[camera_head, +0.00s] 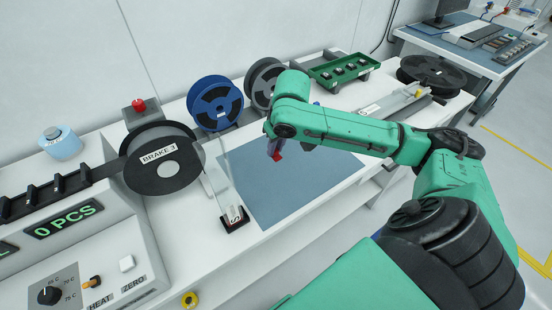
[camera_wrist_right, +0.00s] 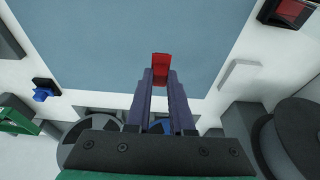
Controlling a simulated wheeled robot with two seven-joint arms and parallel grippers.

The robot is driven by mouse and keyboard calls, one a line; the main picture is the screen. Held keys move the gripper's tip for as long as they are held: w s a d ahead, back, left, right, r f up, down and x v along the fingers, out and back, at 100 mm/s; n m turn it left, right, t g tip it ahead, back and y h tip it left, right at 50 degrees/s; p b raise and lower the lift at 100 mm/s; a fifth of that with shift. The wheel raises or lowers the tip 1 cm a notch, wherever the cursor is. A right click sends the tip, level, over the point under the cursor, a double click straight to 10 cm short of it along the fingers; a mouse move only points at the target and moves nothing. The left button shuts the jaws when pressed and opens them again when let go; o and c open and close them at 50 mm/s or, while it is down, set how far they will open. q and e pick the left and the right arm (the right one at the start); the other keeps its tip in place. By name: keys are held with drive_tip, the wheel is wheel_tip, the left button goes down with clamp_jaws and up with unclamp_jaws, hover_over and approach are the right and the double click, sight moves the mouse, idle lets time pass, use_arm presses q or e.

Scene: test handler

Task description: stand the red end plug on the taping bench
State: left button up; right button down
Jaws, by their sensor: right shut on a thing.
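The red end plug (camera_head: 277,156) is between the fingertips of my right gripper (camera_head: 271,148), over the blue mat (camera_head: 305,190) on the white taping bench (camera_head: 310,228). In the right wrist view the red plug (camera_wrist_right: 161,64) sticks out past the two dark fingers of the right gripper (camera_wrist_right: 160,80), which are shut on it. The blue mat (camera_wrist_right: 110,45) fills the view beyond it. I cannot tell whether the plug touches the mat. My left gripper is not in view.
A black reel (camera_head: 140,178), a blue reel (camera_head: 215,88) and a grey reel (camera_head: 258,88) stand left of and behind the mat. A green tray (camera_head: 325,80) of small parts is at the back. A dark block (camera_head: 236,224) sits at the mat's left edge. The mat's front is clear.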

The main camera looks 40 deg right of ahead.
sight(277, 157)
wheel_tip(277, 157, down, 6)
drive_tip(key=shift+f, duration=0.1)
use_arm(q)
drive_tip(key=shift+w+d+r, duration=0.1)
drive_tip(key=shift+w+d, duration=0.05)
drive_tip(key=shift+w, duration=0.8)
use_arm(e)
drive_tip(key=shift+w+f, duration=0.15)
drive_tip(key=shift+f, duration=0.05)
drive_tip(key=c, duration=0.8)
unclamp_jaws()
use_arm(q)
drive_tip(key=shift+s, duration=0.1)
use_arm(e)
drive_tip(key=shift+r, duration=0.1)
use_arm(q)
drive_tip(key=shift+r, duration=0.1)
use_arm(e)
drive_tip(key=v, duration=1.2)
